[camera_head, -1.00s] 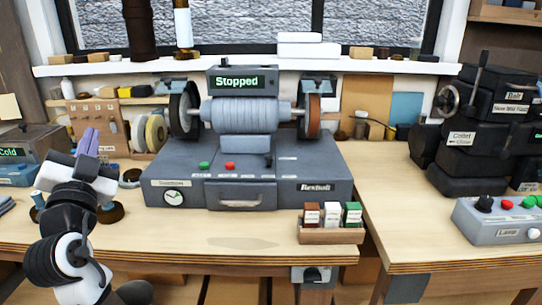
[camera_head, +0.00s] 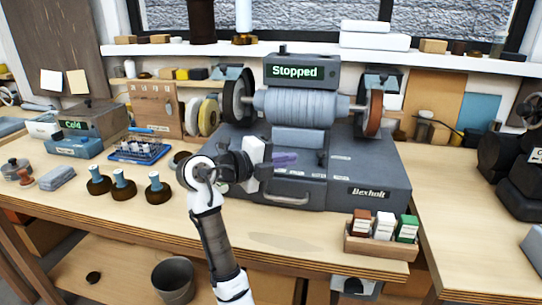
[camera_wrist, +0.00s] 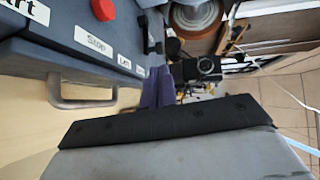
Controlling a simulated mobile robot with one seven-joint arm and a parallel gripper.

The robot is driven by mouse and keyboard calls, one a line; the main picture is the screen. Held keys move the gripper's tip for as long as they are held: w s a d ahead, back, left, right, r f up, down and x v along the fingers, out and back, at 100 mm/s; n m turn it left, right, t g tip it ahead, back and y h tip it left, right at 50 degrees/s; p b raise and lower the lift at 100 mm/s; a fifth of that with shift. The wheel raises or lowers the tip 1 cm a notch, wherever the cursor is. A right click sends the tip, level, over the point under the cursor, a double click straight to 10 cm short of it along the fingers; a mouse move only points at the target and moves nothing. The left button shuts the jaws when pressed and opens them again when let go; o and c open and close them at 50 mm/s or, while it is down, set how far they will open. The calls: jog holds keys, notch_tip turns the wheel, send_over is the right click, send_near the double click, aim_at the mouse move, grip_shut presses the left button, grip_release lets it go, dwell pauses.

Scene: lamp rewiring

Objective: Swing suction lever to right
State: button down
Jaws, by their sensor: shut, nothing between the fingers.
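The grinder (camera_head: 372,170), a grey-blue machine whose display reads "Stopped", stands on the bench. A small dark lever (camera_head: 322,158) stands on its sloped top, right of my gripper (camera_head: 285,159); I take it for the suction lever. In the wrist view a dark upright part (camera_wrist: 152,35) beside the labels may be the same lever. My gripper's purple fingers are shut and empty, pointing right in the head view, with a visible gap to the lever. They also show in the wrist view (camera_wrist: 158,85). My arm hides the machine's left front.
A drawer handle (camera_head: 287,199) juts from the front. A red button (camera_wrist: 104,9) and "Stop" label show in the wrist view. A wooden box (camera_head: 376,242) of small cartons stands front right. Several dark round pieces (camera_head: 159,188) stand left. The front bench strip is mostly clear.

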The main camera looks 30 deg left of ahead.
aim_at(319, 155)
jog(key=p+x, duration=0.1)
jog(key=x, duration=0.5)
jog(key=shift+r+p, duration=0.1)
jog(key=shift+p, duration=0.3)
jog(key=shift+w+d, duration=0.2)
jog(key=shift+w, duration=0.2)
jog(key=shift+d+f, duration=0.1)
jog(key=shift+f, duration=0.2)
jog(key=shift+d+n+t+y+b, duration=0.3)
jog(key=shift+n+y+b, duration=0.1)
jog(key=shift+y+b, duration=0.1)
jog(key=shift+d+n+t+y+b, duration=0.3)
jog(key=shift+d+n+y+b, duration=0.35)
jog(key=shift+y+b, duration=0.35)
jog(key=n+y, duration=0.1)
jog(key=d+n+y+b, duration=0.1)
jog(key=shift+w+d+t+y+b, duration=0.2)
jog(key=shift+d+t+y+b, duration=0.1)
jog(key=shift+w+d+r+b, duration=0.1)
jog(key=shift+w+d+b, duration=0.2)
jog(key=shift+d, duration=0.25)
jog(key=shift+w+d+b, duration=0.25)
jog(key=shift+w+d, duration=0.05)
jog(key=shift+d, duration=0.2)
